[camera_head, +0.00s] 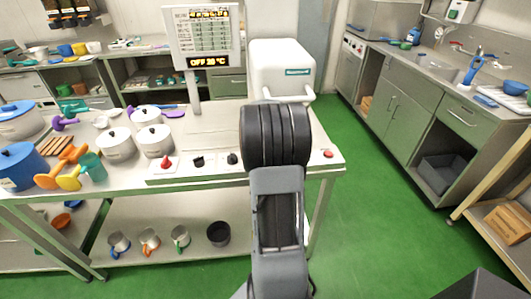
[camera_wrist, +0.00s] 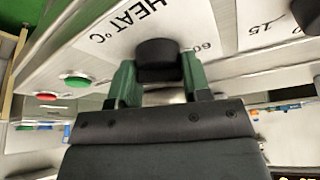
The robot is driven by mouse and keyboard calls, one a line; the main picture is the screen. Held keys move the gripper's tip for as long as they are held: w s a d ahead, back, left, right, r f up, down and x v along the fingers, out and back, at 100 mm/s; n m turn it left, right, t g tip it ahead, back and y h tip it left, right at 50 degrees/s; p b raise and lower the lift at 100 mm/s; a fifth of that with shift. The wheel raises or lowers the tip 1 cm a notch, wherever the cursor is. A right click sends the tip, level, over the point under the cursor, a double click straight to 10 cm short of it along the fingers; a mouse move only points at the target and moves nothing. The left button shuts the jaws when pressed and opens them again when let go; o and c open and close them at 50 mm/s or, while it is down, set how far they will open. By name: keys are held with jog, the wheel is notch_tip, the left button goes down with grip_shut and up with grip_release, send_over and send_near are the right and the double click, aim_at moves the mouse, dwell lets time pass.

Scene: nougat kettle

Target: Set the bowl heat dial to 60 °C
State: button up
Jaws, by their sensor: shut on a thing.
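In the wrist view the black bowl heat dial (camera_wrist: 157,52) sits on a white label that reads "HEAT °C", with a "60" printed beside it. My gripper (camera_wrist: 160,72) has its two green fingers on either side of the dial and is shut on it. The dial's pointer is hidden or too dark to make out, so its setting cannot be told. In the head view my arm hides the heat dial and the fingers. The display (camera_head: 208,62) above the bench shows "OFF" and a low °C figure, which looks like 20 or 28.
A black knob (camera_head: 232,158), another black knob (camera_head: 198,161) and a red knob (camera_head: 166,162) line the bench front. A red button (camera_head: 328,154) is at the right end; a green button (camera_wrist: 76,80) shows in the wrist view. White pots (camera_head: 116,144) stand left.

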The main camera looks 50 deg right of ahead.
jog(key=o, duration=0.9)
jog(key=shift+r, duration=0.1)
jog(key=v, duration=1.3)
jog(key=shift+s+a+r, duration=0.15)
jog(key=shift+r, duration=0.15)
